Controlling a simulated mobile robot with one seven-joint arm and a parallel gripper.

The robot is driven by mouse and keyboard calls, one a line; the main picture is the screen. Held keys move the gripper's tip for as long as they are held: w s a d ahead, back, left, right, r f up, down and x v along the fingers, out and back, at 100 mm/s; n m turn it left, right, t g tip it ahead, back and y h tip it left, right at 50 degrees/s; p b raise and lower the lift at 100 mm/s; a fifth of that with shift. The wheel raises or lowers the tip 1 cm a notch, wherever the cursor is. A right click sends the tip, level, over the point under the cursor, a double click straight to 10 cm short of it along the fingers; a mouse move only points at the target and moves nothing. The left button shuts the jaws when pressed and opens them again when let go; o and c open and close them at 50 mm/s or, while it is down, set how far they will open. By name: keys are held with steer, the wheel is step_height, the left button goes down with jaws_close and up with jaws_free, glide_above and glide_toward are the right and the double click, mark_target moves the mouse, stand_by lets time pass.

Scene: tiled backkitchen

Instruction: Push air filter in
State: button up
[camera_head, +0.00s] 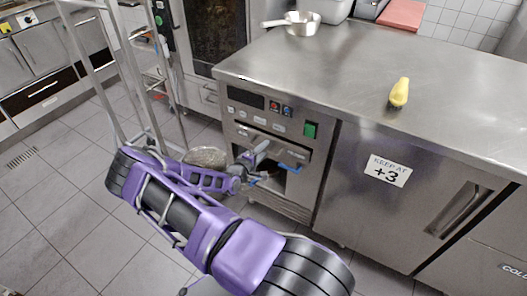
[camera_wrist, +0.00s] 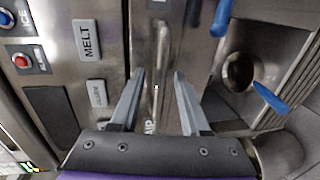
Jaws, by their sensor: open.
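The air filter (camera_wrist: 162,45) seems to be the narrow metal piece with a long raised bar in the machine front, in the wrist view. Partly hidden lettering that looks like "AIR" shows near it, between my fingers. I cannot tell how far it sticks out. My gripper (camera_wrist: 160,76) is open and empty, its two grey fingers pointing at this part of the front, one on each side of the bar. In the head view my gripper (camera_head: 263,150) is at the machine (camera_head: 262,118) below its button row, and hides part of the front.
Blue levers (camera_head: 289,168) and a recess lie right beside my gripper. Buttons, one marked MELT (camera_wrist: 87,40), lie on the other side. A steel counter (camera_head: 340,60) carries a yellow squash (camera_head: 399,92) and a pan (camera_head: 303,28). A rack (camera_head: 135,75) stands left.

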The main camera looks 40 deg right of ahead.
steer(key=shift+c, duration=0.2)
jaws_close()
steer(key=shift+d, duration=0.1)
stand_by(1.2)
